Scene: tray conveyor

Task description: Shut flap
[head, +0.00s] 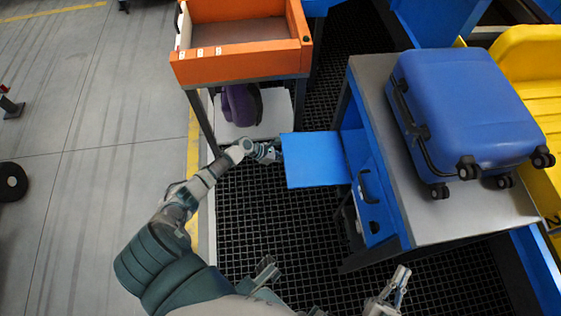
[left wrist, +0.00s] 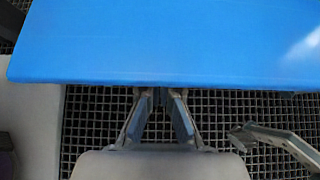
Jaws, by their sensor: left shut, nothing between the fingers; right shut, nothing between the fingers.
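The flap is a flat blue panel (head: 314,160) that stands out to the left from the side of a blue cabinet (head: 376,196), so it is open. My left gripper (head: 279,155) is at the flap's outer left edge, and its fingers are partly hidden there. In the left wrist view the fingers (left wrist: 160,93) are shut and empty, with their tips at the near edge of the blue panel (left wrist: 165,42); I cannot tell whether they touch it. My right gripper (head: 402,274) is shut and empty, low in the head view, away from the flap.
A blue suitcase (head: 460,105) lies on the cabinet's grey top (head: 440,220). An orange tray (head: 240,66) stands on a frame at the upper left, with a purple bag (head: 240,104) beneath. A yellow tray (head: 530,75) is at the right. Black grating (head: 270,220) covers the floor below.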

